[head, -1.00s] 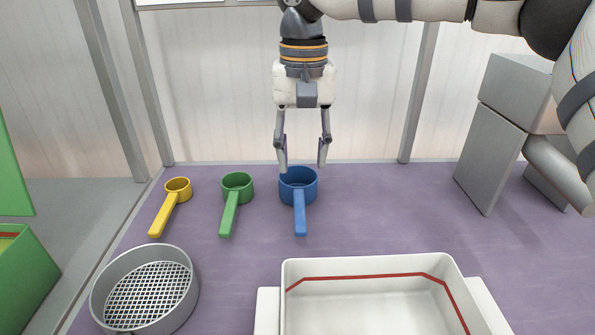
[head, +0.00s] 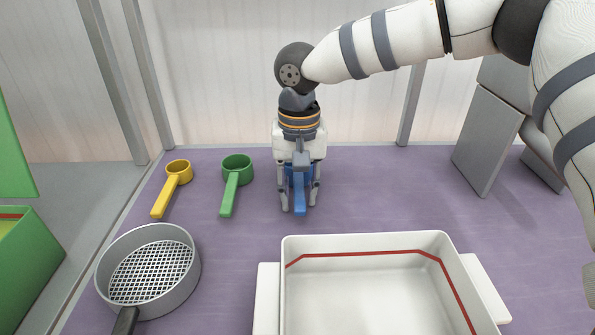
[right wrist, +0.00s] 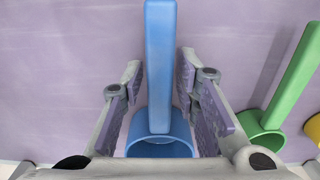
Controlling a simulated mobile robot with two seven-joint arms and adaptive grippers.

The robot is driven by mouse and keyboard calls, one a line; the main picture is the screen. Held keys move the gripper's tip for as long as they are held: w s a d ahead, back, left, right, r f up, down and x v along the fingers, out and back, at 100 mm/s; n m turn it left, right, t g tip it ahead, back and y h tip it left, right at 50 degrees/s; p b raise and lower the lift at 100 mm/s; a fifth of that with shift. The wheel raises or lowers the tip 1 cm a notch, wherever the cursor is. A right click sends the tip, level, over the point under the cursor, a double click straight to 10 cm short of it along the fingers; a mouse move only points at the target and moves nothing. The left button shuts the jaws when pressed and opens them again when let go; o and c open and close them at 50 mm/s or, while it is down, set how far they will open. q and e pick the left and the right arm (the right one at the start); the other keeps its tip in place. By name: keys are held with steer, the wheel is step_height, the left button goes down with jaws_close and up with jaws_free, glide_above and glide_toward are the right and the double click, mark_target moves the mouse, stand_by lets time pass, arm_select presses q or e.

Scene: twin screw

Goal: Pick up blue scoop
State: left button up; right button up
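The blue scoop (head: 300,195) rests on the purple table, its handle pointing toward the front. My right gripper (head: 300,208) is lowered over it, with one finger on each side of the handle. In the right wrist view the blue scoop (right wrist: 160,70) shows its handle between the two open finger pads (right wrist: 160,92), with a visible gap on both sides. The scoop's cup is partly hidden behind the gripper in the head view. My left gripper is not in view.
A green scoop (head: 230,190) and a yellow scoop (head: 172,185) lie to the left. A round grey sieve (head: 183,282) stands at front left. A white tray (head: 365,243) with a red line is in front. Grey blocks (head: 487,140) stand at right.

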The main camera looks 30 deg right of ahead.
jaws_close()
